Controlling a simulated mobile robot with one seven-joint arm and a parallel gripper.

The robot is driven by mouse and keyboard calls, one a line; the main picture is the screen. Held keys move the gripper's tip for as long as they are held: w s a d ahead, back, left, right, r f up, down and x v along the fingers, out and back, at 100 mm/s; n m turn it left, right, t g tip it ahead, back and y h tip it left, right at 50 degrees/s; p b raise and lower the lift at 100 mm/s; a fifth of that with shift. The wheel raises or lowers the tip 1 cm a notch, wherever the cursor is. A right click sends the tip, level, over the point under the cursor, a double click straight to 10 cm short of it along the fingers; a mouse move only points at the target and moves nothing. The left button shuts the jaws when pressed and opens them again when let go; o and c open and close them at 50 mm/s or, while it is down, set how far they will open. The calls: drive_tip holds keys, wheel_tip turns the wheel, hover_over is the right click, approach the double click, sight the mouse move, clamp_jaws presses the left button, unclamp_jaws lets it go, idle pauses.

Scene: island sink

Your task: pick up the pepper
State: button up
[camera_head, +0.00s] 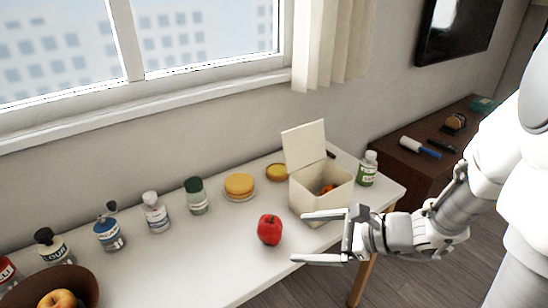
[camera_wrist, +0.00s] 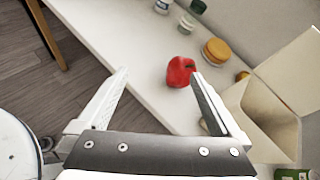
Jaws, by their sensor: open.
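The pepper (camera_head: 270,229) is red and rounded and sits on the white table near its front edge. It also shows in the wrist view (camera_wrist: 180,72), beyond the fingertips and close to the right finger's tip. My gripper (camera_head: 300,238) is open and empty, to the right of the pepper in the head view, with its fingers pointing left. In the wrist view my gripper (camera_wrist: 158,75) has its two fingers spread wide apart. No finger visibly touches the pepper.
An open cream box (camera_head: 318,203) with reddish contents stands right behind my gripper on the white table (camera_head: 200,262). A brown bowl (camera_head: 85,279) holds fruit at left. The table left of the pepper is clear.

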sight(278, 230)
drive_tip(key=w+d+f+m+t, duration=0.2)
drive_tip(key=w+f+m, duration=0.1)
drive_tip(key=f+m, duration=0.1)
drive_tip(key=b+x, duration=0.2)
drive_tip(key=x, duration=0.4)
drive_tip(key=b+x, duration=0.1)
drive_tip(key=x, duration=0.5)
drive_tip(key=shift+w+d+r+b, duration=0.15)
drive_tip(key=shift+w+d+b, duration=0.05)
drive_tip(key=shift+w+b, duration=0.2)
drive_tip(key=b+x, duration=0.1)
drive_tip(key=x, duration=0.4)
drive_tip(key=shift+w, duration=0.15)
drive_tip(key=shift+d, duration=0.1)
drive_tip(key=c, duration=1.2)
